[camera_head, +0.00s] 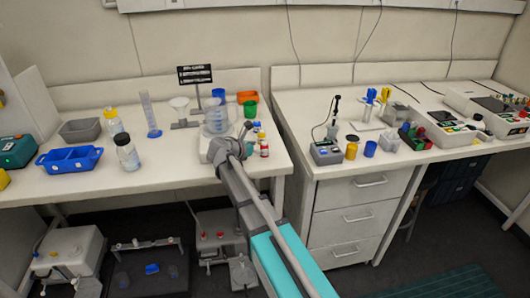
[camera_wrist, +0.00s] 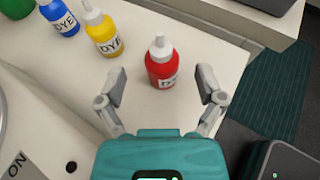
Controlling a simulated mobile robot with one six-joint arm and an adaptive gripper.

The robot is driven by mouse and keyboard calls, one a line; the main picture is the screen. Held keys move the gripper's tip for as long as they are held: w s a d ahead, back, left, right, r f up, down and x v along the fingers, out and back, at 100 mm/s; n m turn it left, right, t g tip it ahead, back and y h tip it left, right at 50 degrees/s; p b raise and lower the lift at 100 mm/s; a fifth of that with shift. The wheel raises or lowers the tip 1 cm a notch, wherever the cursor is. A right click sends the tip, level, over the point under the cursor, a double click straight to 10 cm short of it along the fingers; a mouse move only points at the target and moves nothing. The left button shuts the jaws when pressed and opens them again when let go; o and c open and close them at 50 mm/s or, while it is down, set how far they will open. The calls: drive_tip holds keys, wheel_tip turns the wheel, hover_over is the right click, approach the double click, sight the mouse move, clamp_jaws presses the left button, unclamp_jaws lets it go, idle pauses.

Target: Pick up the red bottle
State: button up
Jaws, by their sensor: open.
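The red bottle (camera_wrist: 161,66) is a small dye bottle with a white nozzle cap and a label, upright on the white bench top in the wrist view. In the head view the red bottle (camera_head: 264,150) stands near the right end of the left bench. My gripper (camera_wrist: 161,80) is open in the wrist view, with one finger to each side of the red bottle. The fingertips look apart from it and their height relative to it is hard to tell. In the head view my arm reaches the bench beside the bottle, and the gripper itself is mostly hidden.
A yellow dye bottle (camera_wrist: 104,35) and a blue dye bottle (camera_wrist: 59,18) stand in a row left of the red one. A white appliance with an ON marking (camera_wrist: 25,135) lies at the lower left. The bench's right edge (camera_wrist: 243,65) is close to the red bottle.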

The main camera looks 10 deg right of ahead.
sight(264, 142)
drive_tip(key=shift+b+x, duration=0.4)
drive_tip(key=shift+x, duration=1.1)
drive_tip(key=shift+s, duration=0.1)
drive_tip(key=c, duration=1.1)
drive_tip(key=shift+r, duration=0.15)
wheel_tip(264, 142, up, 2)
drive_tip(key=p, duration=0.2)
drive_tip(key=shift+p, duration=0.3)
drive_tip(key=s+a+r+p, duration=0.1)
drive_tip(key=s+r+p, duration=0.2)
drive_tip(key=s, duration=0.1)
drive_tip(key=s+a+r+p, duration=0.1)
drive_tip(key=s+r+p, duration=0.3)
drive_tip(key=s, duration=0.1)
drive_tip(key=s+a+r+p, duration=0.1)
drive_tip(key=s+r+p, duration=0.2)
drive_tip(key=s, duration=0.1)
drive_tip(key=shift+s+r, duration=0.3)
drive_tip(key=shift+s, duration=0.05)
